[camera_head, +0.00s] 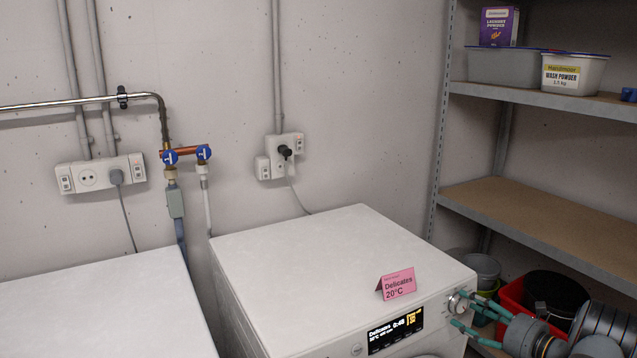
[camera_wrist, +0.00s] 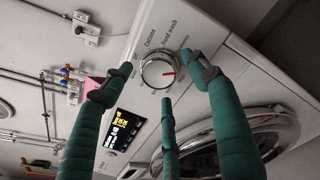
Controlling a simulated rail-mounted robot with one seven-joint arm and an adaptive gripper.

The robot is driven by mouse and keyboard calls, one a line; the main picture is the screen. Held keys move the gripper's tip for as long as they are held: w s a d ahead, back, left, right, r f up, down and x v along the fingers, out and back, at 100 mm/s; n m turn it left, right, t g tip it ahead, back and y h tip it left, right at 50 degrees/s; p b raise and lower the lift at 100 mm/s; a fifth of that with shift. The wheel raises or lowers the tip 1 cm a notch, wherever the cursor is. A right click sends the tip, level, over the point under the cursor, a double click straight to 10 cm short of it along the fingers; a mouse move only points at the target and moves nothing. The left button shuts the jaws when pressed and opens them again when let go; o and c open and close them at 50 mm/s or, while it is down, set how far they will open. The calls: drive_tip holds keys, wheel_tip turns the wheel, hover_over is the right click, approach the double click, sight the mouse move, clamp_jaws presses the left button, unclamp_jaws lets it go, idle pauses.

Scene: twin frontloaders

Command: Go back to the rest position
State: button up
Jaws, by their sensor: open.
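My gripper (camera_head: 460,308) is in front of the right washing machine (camera_head: 310,265), at the right end of its control panel. Its teal fingers are spread open and hold nothing. In the wrist view my gripper (camera_wrist: 157,80) has its fingertips around the silver program dial (camera_wrist: 158,70), with visible gaps at the sides. Contact with the dial cannot be told. The dial's red mark points right in that view. The lit display (camera_head: 396,329) reads Delicates and 0:46. A pink card (camera_head: 397,285) reading Delicates 20°C stands on top of the machine.
A second white machine (camera_head: 100,305) stands at the left. A metal shelf (camera_head: 545,215) is at the right, with tubs and a purple box (camera_head: 498,27) above. Buckets, including a red one (camera_head: 512,300), stand low behind my arm. The round door (camera_wrist: 230,140) lies below the panel.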

drive_tip(key=v, duration=1.1)
drive_tip(key=x, duration=1.2)
drive_tip(key=shift+w+d+f+n+b, duration=0.15)
drive_tip(key=shift+f+n+b, duration=0.4)
drive_tip(key=shift+b, duration=0.5)
drive_tip(key=n+b, duration=0.3)
drive_tip(key=shift+r+n, duration=0.15)
drive_tip(key=shift+n, duration=0.1)
drive_tip(key=n+b, duration=0.3)
drive_tip(key=shift+g, duration=0.3)
drive_tip(key=n+b, duration=0.4)
drive_tip(key=n, duration=0.1)
drive_tip(key=shift+r, duration=0.1)
drive_tip(key=n+b, duration=0.2)
drive_tip(key=n, duration=0.3)
drive_tip(key=shift+r+h+b, duration=0.25)
drive_tip(key=shift+h+b, duration=0.05)
drive_tip(key=shift+b, duration=0.1)
drive_tip(key=n, duration=0.3)
drive_tip(key=n+b, duration=0.1)
drive_tip(key=n, duration=0.1)
drive_tip(key=shift+r+n+h, duration=0.25)
drive_tip(key=shift+n+h, duration=0.05)
